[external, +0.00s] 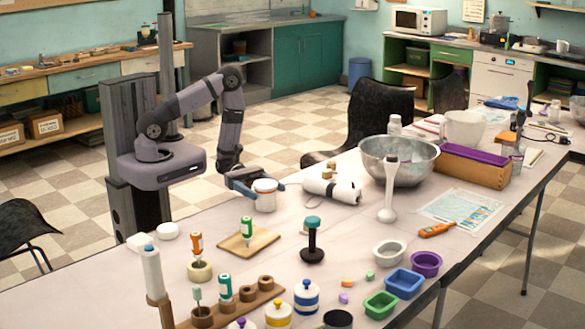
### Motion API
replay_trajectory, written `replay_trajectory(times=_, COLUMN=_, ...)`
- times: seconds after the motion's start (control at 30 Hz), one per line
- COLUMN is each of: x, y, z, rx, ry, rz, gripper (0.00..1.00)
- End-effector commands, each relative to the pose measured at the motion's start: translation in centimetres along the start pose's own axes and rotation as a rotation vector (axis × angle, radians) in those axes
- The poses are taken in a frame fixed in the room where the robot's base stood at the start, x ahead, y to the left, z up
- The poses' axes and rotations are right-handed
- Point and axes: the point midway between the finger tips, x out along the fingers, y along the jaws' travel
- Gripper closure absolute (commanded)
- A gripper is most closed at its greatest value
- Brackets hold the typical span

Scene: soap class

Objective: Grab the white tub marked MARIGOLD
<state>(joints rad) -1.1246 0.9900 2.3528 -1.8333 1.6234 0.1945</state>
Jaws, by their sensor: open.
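A white tub (265,200) with a white lid stands on the pale table, just in front of my arm; any lettering on it is too small to read. My gripper (262,186) is low over the table at this tub, its jaws open, with one finger showing on each side of the tub's upper part. I cannot tell whether the fingers touch it. Other white tubs stand at the front edge: one with a yellow band (278,316) and one with a blue band (306,300). Their lettering is not readable either.
A rolled white towel (333,190) lies right of my gripper. A steel bowl (400,162) and white stick blender (388,195) stand farther right. A dark stamp-like tool (312,243) and a wooden board with a green-capped bottle (247,232) are nearer the camera. Bare table lies between.

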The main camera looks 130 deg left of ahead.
Motion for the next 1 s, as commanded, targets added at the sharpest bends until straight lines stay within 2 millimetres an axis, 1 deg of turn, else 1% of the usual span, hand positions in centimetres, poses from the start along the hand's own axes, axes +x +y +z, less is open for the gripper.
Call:
replay_trajectory(times=0.4, x=4.3, y=-0.2, z=0.0, rx=0.0, ry=0.0, rz=-0.004, gripper=0.28)
replay_trajectory(times=0.53, x=4.9, y=-0.2, z=0.0, rx=-0.001, ry=0.0, rz=-0.002, gripper=0.28)
replay_trajectory(times=0.77, x=4.9, y=-0.1, z=-0.1, rx=-0.001, ry=0.0, rz=-0.001, gripper=0.28)
replay_trajectory(times=0.87, x=4.9, y=-0.1, z=-0.1, rx=-0.001, ry=0.0, rz=-0.001, gripper=0.49)
replay_trajectory(times=0.9, x=4.9, y=-0.1, z=-0.1, rx=-0.001, ry=0.0, rz=-0.001, gripper=0.59)
replay_trajectory(times=0.97, x=4.9, y=-0.1, z=-0.1, rx=-0.001, ry=0.0, rz=-0.001, gripper=0.73)
replay_trajectory(times=1.0, x=4.9, y=-0.1, z=-0.1, rx=-0.001, ry=0.0, rz=-0.001, gripper=0.75)
